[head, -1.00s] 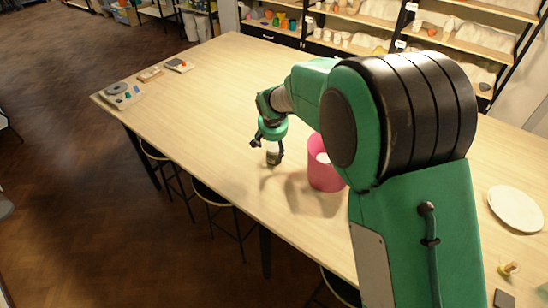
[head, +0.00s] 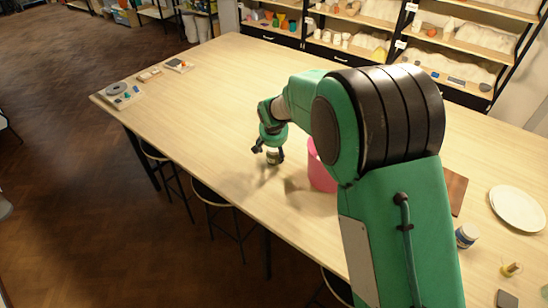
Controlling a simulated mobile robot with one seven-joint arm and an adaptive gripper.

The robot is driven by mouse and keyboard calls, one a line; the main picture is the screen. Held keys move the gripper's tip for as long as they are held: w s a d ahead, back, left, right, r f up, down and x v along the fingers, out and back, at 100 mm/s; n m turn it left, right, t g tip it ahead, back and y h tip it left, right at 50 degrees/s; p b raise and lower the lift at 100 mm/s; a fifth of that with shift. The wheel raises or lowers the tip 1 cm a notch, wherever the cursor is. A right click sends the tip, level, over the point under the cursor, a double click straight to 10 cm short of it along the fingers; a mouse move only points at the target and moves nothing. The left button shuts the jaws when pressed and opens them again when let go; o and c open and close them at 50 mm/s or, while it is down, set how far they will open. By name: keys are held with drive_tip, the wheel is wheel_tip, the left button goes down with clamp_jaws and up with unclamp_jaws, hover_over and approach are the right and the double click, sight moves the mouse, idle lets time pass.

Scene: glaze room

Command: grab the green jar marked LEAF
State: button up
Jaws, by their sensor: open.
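A small jar (head: 272,160) with a dark upper part and a pale band stands on the table, near its front edge. Its colour is hard to make out at this size, and no marking on it can be read. My gripper (head: 269,153) is right over it, pointing down and open, with one finger to each side of the jar's upper part. I cannot tell whether a finger touches the jar. The gripper hides the jar's top.
A pink container (head: 320,173) stands close to the right of the jar, partly behind my arm. Further right are a brown board (head: 456,187), a white plate (head: 517,207) and another jar (head: 467,234).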

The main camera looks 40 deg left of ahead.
idle(0.4)
drive_tip(key=c, duration=1.3)
drive_tip(key=shift+r, duration=0.15)
drive_tip(key=shift+r, duration=0.85)
drive_tip(key=shift+p+v, duration=0.45)
drive_tip(key=shift+v, duration=0.45)
drive_tip(key=s+d, duration=0.3)
drive_tip(key=s+d+r, duration=0.1)
drive_tip(key=s+d, duration=0.2)
drive_tip(key=d, duration=0.1)
drive_tip(key=s+d+p, duration=0.1)
drive_tip(key=s+d, duration=0.3)
drive_tip(key=shift+d+r, duration=0.2)
drive_tip(key=shift+d, duration=0.05)
drive_tip(key=shift+c, duration=0.8)
